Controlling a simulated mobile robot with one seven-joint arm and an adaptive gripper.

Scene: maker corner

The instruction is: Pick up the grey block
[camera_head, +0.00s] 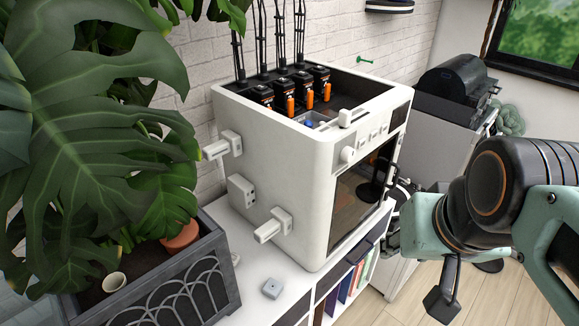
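A small light grey block (272,288) lies on the white top of a low shelf unit (245,268), between the planter and the white machine. It is near the bottom of the view, and nothing hides it. My gripper (415,270) is at the right, well away from the block, beyond the front of the machine. Its dark fingers look spread apart, with nothing seen between them. My arm partly hides the area behind it.
A large white 3D printer (284,168) stands behind the block, with plugs sticking out from its side. A leafy plant in a dark planter (190,295) stands left of the block. A dark machine (455,85) sits on a white cabinet at the back right. Wooden floor shows at lower right.

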